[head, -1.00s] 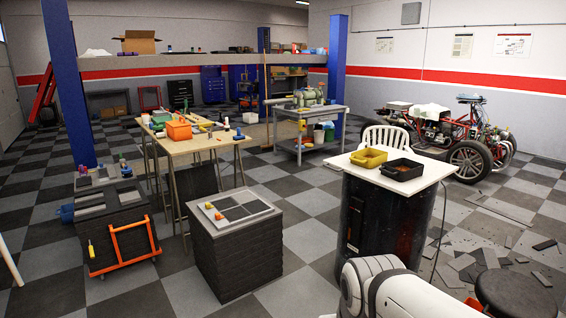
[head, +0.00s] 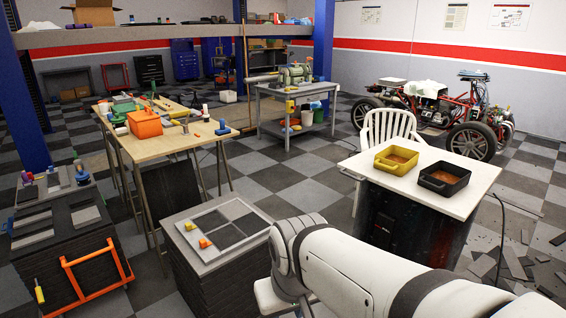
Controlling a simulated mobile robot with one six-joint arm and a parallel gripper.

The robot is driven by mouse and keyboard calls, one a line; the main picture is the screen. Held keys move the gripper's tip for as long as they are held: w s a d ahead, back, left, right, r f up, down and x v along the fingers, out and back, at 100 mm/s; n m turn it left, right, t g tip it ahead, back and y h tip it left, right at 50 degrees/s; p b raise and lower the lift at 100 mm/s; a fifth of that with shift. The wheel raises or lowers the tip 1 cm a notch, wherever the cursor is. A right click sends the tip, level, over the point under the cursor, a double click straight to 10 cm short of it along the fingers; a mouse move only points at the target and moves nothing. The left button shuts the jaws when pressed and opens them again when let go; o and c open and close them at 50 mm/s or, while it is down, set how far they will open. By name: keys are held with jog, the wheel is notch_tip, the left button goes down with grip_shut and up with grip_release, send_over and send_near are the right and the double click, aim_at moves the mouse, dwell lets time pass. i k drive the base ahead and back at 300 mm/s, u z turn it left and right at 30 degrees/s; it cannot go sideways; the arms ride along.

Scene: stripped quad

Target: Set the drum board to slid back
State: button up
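The drum board (head: 476,207) is a flat white board lying on top of a dark, scuffed drum (head: 405,232) at the right of the head view. A yellow tray (head: 396,160) and a black tray (head: 444,179) stand side by side on it, both with brownish contents. The board juts past the drum at the left and right. My white arm crosses the lower right in front of the drum and hides its lower part. My gripper's fingers cannot be made out.
A dark block stack with a checkered top (head: 197,267) stands left of my arm. A white chair (head: 391,126) is behind the board. A wooden worktable (head: 168,143) is at left. Loose tiles (head: 514,262) litter the floor at right.

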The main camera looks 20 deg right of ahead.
aim_at(459, 206)
jog(key=z, duration=0.65)
jog(key=i, duration=1.35)
jog(key=z, duration=0.95)
jog(key=k, duration=0.75)
jog(key=z, duration=0.15)
jog(key=i, duration=0.85)
jog(key=u, duration=0.1)
